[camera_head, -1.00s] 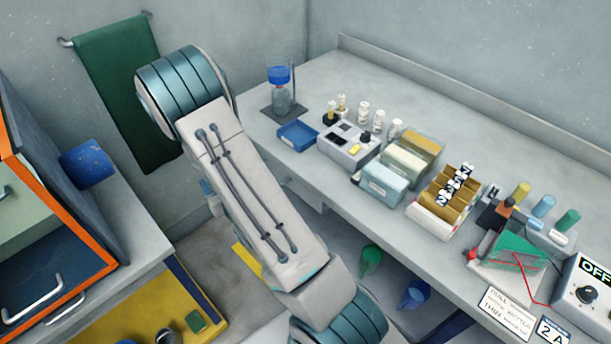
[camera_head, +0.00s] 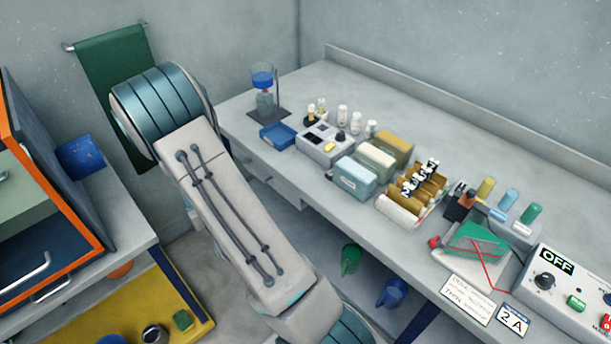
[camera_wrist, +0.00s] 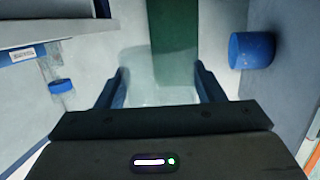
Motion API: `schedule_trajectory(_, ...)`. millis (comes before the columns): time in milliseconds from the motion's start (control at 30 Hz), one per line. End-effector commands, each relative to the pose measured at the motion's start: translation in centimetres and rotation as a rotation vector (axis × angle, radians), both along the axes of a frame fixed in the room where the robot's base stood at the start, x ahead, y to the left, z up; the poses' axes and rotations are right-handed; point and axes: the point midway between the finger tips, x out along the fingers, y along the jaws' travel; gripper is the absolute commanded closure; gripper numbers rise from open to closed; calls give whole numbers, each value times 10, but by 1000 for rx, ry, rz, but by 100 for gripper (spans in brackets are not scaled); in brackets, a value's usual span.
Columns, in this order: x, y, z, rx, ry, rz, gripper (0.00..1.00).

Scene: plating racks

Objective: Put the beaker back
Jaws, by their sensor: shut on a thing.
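My gripper (camera_wrist: 160,70) shows in the wrist view with its two dark fingers set apart. It is shut on a clear glass beaker (camera_wrist: 160,92), which stands out only faintly between the fingers. The beaker's lower part is hidden by the gripper body. In the head view my arm crosses the left middle, and neither the gripper nor the beaker can be seen there.
A counter (camera_head: 440,130) runs along the right, with a stand holding a blue-topped vessel (camera_head: 264,95), a blue tray (camera_head: 278,136), boxes (camera_head: 355,178) and a control box (camera_head: 560,290). A green towel (camera_head: 105,60) hangs behind my arm. A blue cup (camera_head: 80,157) is at left.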

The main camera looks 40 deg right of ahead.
Motion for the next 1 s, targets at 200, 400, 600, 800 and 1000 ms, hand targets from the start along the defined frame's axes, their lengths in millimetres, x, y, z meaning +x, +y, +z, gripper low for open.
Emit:
schedule_trajectory(200, 15, -105, 34, 5, -13, -383, 65)
schedule_trajectory(400, 1, -177, 60, 8, -8, -700, 65)
schedule_trajectory(600, -27, -232, 77, 6, -6, -978, 65)
schedule_trajectory(800, -54, -265, 85, 5, -2, -1171, 65)
schedule_trajectory(1000, -65, -275, 74, 0, 4, -1238, 65)
